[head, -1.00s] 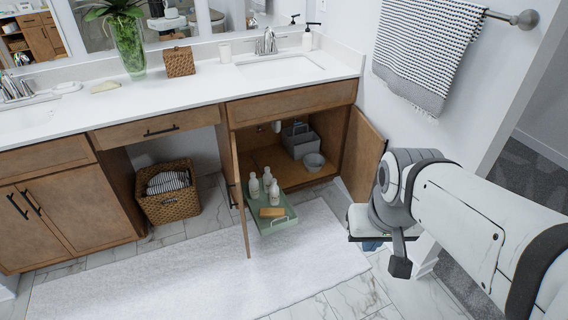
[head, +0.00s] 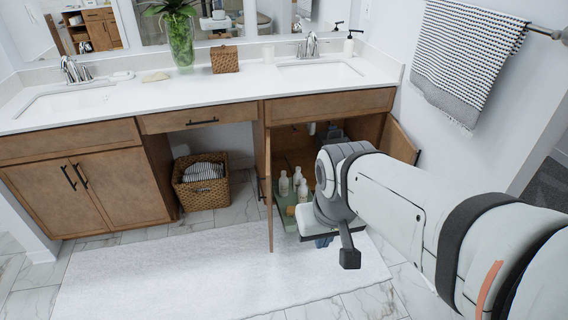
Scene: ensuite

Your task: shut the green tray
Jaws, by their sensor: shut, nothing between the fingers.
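The green tray (head: 285,217) is pulled out at the front of the open sink cabinet, low near the floor. It carries white bottles (head: 302,190) and a small tan block (head: 291,211). My gripper (head: 321,238) is at the tray's front right in the head view, overlapping it in the picture. My wrist hides the right side and much of the front of the tray. The fingertips are mostly hidden, and I cannot tell whether they touch the tray. The gripper is shut with nothing in it.
The left cabinet door (head: 269,195) stands open beside the tray, and the right door (head: 400,144) is open behind my arm. A wicker basket (head: 201,182) stands in the gap to the left. A white rug (head: 180,275) covers the floor in front.

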